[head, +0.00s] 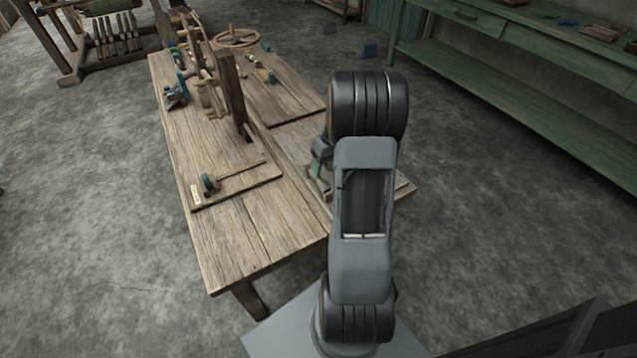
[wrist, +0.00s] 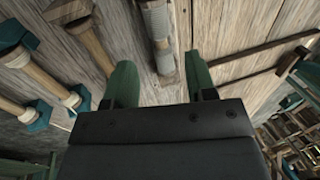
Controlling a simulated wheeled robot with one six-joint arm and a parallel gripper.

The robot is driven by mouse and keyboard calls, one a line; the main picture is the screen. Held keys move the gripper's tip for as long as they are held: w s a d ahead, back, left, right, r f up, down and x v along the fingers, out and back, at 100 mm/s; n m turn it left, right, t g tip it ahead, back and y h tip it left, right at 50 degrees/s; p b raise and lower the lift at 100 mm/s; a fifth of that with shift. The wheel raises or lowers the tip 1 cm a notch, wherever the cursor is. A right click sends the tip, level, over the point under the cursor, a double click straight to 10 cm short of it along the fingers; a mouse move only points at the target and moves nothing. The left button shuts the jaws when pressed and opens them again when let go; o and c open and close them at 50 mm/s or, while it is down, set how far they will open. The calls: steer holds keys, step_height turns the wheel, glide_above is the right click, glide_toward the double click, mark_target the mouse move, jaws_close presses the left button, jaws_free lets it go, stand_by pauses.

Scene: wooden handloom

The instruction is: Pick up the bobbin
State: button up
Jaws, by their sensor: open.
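My gripper (wrist: 161,78) shows in the wrist view as two green fingers standing apart, with nothing held between them. A slim wooden bobbin (wrist: 158,28), which looks wound with pale grey thread, lies on the planks ahead of the gap between the fingers. Its near end reaches toward the gap; I cannot tell whether it lies between the fingers in depth. In the head view my gripper (head: 318,168) is low over the near right part of the wooden table (head: 233,232), mostly hidden behind my arm. The bobbin cannot be made out there.
Wooden pieces with teal ends (wrist: 45,82) lie left of the gripper in the wrist view. In the head view a wooden frame (head: 232,90) with a wheel (head: 235,38) stands on the table. A green bench (head: 520,85) runs along the right. The table's near end is clear.

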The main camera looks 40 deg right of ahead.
mark_target(320, 179)
steer(key=shift+b+x, duration=0.95)
steer(key=shift+x, duration=1.75)
steer(key=shift+c, duration=0.4)
jaws_close()
